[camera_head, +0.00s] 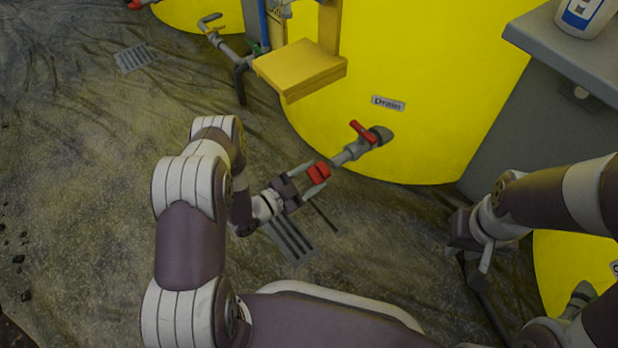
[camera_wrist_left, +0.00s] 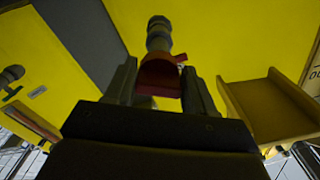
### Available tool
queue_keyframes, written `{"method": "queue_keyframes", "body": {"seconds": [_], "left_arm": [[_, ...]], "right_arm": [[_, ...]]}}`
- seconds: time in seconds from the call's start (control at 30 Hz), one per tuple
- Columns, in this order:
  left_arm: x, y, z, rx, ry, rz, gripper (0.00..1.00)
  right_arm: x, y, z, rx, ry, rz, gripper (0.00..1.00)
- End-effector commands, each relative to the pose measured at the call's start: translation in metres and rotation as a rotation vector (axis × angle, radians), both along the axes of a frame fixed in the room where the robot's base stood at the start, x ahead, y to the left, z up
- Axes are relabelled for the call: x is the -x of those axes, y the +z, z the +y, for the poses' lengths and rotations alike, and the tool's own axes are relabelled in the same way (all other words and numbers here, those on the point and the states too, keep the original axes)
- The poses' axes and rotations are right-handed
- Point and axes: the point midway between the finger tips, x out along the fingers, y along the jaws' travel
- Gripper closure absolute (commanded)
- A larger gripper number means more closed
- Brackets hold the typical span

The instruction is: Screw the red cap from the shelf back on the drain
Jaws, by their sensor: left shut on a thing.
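The red cap (camera_head: 318,172) is held between the fingers of my left gripper (camera_head: 311,179), which is shut on it. In the left wrist view the cap (camera_wrist_left: 158,76) sits between the two dark fingers (camera_wrist_left: 158,90), in line with the grey drain pipe (camera_wrist_left: 158,38). In the head view the drain pipe (camera_head: 345,156) comes out of the yellow tank below the "Drain" label (camera_head: 388,103) and has a red valve handle (camera_head: 362,132). The cap is right at the pipe's open end; I cannot tell whether they touch. My right gripper (camera_head: 470,256) is empty at the right.
The yellow shelf (camera_head: 300,68) on the tank is bare, up and left of the drain. A floor grate (camera_head: 290,240) lies below my left gripper. A grey ledge (camera_head: 560,55) with a white container (camera_head: 585,14) is at the upper right.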

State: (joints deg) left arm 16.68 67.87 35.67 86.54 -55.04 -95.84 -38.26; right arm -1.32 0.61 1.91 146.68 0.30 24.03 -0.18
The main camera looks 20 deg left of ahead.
Motion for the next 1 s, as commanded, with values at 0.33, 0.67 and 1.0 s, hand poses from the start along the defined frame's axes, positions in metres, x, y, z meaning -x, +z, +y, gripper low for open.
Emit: {"method": "queue_keyframes", "body": {"seconds": [0.33,0.67,1.0], "left_arm": [[-0.0048,-0.0003,-0.0044,0.0,-0.002,0.0,0.74],[-0.0084,-0.0003,-0.0065,0.0,0.0,0.0,0.74],[-0.0083,0.0008,-0.0066,0.0,0.0,0.0,0.74]], "right_arm": [[0.0,-0.0005,0.0,0.0,0.0,0.0,0.73],[0.0,-0.0006,0.0,0.0,0.0,0.0,0.73],[0.0,0.002,0.0,0.0,0.0,0.0,0.73]]}}
